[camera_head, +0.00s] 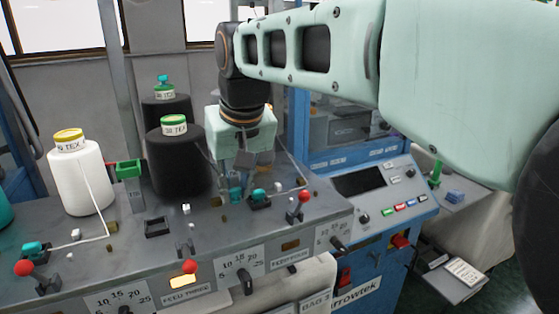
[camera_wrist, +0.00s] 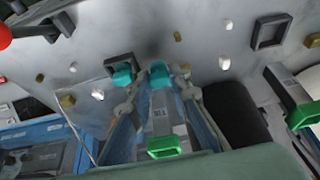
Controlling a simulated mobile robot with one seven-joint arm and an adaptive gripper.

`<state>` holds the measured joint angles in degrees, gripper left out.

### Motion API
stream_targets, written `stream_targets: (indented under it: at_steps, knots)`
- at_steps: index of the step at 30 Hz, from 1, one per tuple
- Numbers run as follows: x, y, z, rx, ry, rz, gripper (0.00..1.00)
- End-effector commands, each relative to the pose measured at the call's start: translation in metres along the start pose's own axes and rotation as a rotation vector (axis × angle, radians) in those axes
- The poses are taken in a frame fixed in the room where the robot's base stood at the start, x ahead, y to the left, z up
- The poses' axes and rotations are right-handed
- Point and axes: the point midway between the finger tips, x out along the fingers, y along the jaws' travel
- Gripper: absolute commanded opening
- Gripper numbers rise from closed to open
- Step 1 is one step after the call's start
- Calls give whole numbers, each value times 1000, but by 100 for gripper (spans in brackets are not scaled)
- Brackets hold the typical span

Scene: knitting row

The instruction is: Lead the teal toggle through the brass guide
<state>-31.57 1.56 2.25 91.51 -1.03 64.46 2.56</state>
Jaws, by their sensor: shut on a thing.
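My gripper (camera_head: 250,165) points down over the machine's grey top. In the wrist view my gripper (camera_wrist: 158,80) is shut on a teal toggle (camera_wrist: 158,72), which also shows low by the fingers in the head view (camera_head: 235,190). A second teal piece (camera_wrist: 122,76) sits close beside it at a dark square holder (camera_wrist: 118,60); it shows in the head view too (camera_head: 259,195). A brass piece (camera_wrist: 181,70) is right beside the held toggle in the wrist view. I cannot tell whether the toggle touches or enters it. Other brass pieces (camera_wrist: 178,36) (camera_wrist: 67,101) stand apart.
A red-knobbed lever (camera_head: 303,197) stands right of the gripper. Black cones (camera_head: 178,160) and a white cone (camera_head: 80,178) stand left and behind. A green-ended post (camera_head: 128,168) stands between them. White pegs (camera_wrist: 225,62) dot the top. A blue control panel (camera_head: 375,190) is at the right.

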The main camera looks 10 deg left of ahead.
Motion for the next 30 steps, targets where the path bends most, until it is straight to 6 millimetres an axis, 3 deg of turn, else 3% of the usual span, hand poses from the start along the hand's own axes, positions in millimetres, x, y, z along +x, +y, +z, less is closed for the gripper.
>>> stream_targets:
  at_steps: [8,30]
  knots:
    - [14,0,7,-1,1,0,11]
    - [11,-38,5,-3,1,0,11]
